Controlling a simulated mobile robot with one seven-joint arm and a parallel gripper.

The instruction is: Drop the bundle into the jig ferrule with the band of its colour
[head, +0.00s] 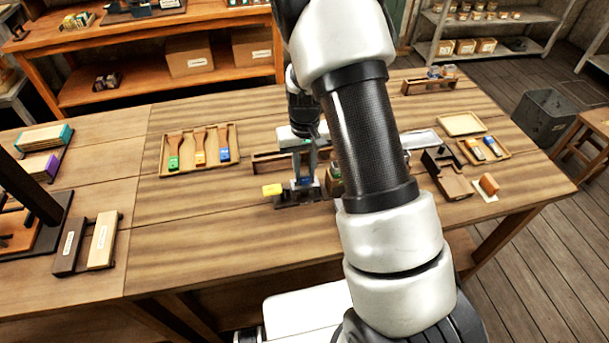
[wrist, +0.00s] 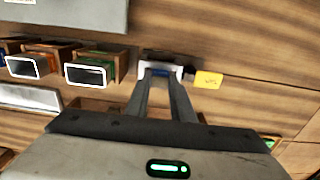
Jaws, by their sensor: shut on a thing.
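My gripper (wrist: 161,82) points down at the work table, its two fingers shut on the bundle, of which little shows. A blue patch (wrist: 160,72) lies between the fingertips, against a pale metal piece (wrist: 176,69). I cannot tell whether the blue is on the bundle or on a ferrule, nor whether the bundle is inside one. In the head view my gripper (head: 304,170) is low over a dark base (head: 297,201). In the wrist view, two dark openings with white rims stand to the left, one by a green-banded block (wrist: 106,68), one by an orange-marked block (wrist: 47,48).
A yellow block (wrist: 208,79) sits just right of the fingertips; it also shows in the head view (head: 272,190). A tray (head: 232,134) with three brushes lies behind to the left. My arm hides part of the table.

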